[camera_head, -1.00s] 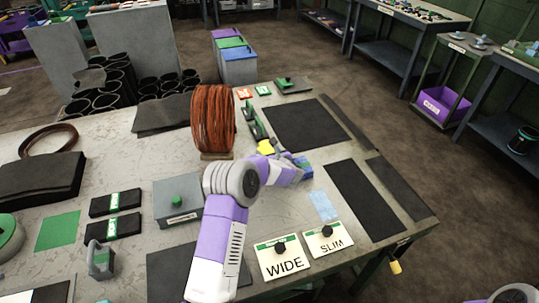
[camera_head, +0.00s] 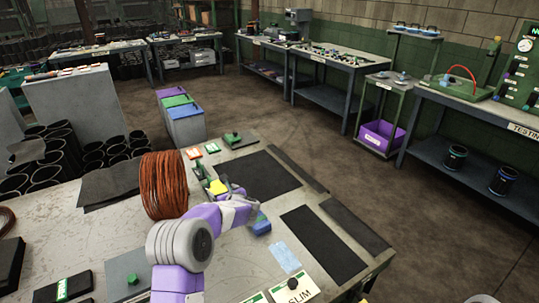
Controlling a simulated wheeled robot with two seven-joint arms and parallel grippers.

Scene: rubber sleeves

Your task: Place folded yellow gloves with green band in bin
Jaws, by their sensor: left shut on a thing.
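A small yellow bundle (camera_head: 218,187), which may be the folded yellow gloves, shows just behind my left wrist, with green beside it. I cannot make out a band. My left gripper (camera_head: 252,211) is low over the table, to the right of the yellow bundle. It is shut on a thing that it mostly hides. A blue item (camera_head: 260,223) is right at its fingertips; I cannot tell whether this is the held thing. Grey bins with purple, green and blue tops (camera_head: 181,116) stand beyond the table's far edge. My right gripper is not in view.
A tall copper-coloured coil (camera_head: 162,185) stands left of my left arm. Dark mats (camera_head: 322,243) and a pale blue sheet (camera_head: 286,257) lie on the right of the table. A purple bin (camera_head: 381,136) sits on a cart's lower shelf. Open floor lies between.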

